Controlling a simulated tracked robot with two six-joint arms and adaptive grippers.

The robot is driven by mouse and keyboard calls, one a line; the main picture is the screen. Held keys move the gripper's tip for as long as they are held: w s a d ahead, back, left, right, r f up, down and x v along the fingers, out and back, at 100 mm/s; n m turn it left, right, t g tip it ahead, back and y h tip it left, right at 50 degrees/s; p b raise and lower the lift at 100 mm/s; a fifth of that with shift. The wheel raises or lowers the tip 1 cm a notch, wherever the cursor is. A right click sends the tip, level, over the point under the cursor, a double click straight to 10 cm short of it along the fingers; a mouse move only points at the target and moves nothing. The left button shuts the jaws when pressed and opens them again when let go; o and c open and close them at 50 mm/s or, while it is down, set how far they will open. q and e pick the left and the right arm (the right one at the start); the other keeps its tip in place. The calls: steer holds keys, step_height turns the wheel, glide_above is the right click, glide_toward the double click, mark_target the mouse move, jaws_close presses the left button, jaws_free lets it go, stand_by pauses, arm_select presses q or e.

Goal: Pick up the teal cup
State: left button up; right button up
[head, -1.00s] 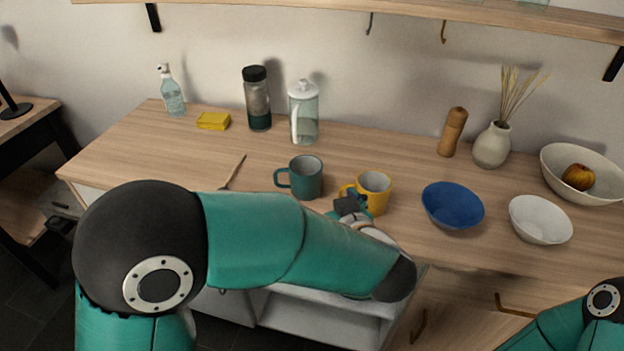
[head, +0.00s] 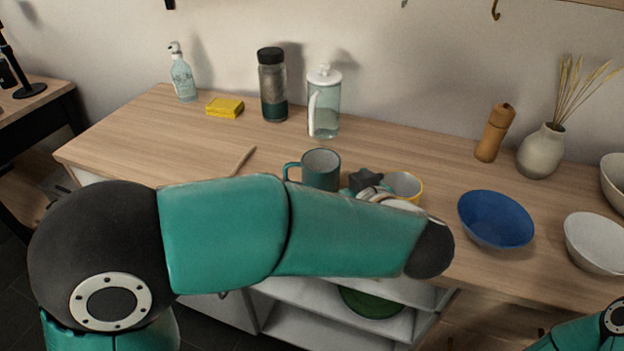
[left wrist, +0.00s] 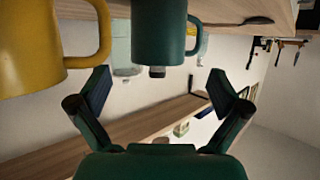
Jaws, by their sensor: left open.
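The teal cup (head: 320,167) stands upright on the wooden counter, with its handle to the left in the head view. My left gripper (head: 366,181) is just right of it in the head view, between it and the yellow mug (head: 407,184). My arm hides the lower part of both cups. The left wrist view looks upside down. There the teal cup (left wrist: 158,32) lies ahead between the spread fingers of my left gripper (left wrist: 160,92), which is open and empty. The yellow mug (left wrist: 30,48) is at the left there. My right gripper is out of view.
A blue bowl (head: 495,219) and a white bowl (head: 596,243) stand to the right. A glass pitcher (head: 324,105), a dark-lidded jar (head: 272,85) and a yellow sponge (head: 225,107) are behind. A wooden utensil (head: 244,160) lies left of the cup.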

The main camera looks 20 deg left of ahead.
mark_target(328, 174)
arm_select(q)
steer(key=shift+b+x, duration=0.55)
steer(key=shift+x, duration=2.85)
steer(key=shift+w+d+r, duration=0.1)
steer(key=shift+c, duration=0.2)
steer(key=c, duration=1.3)
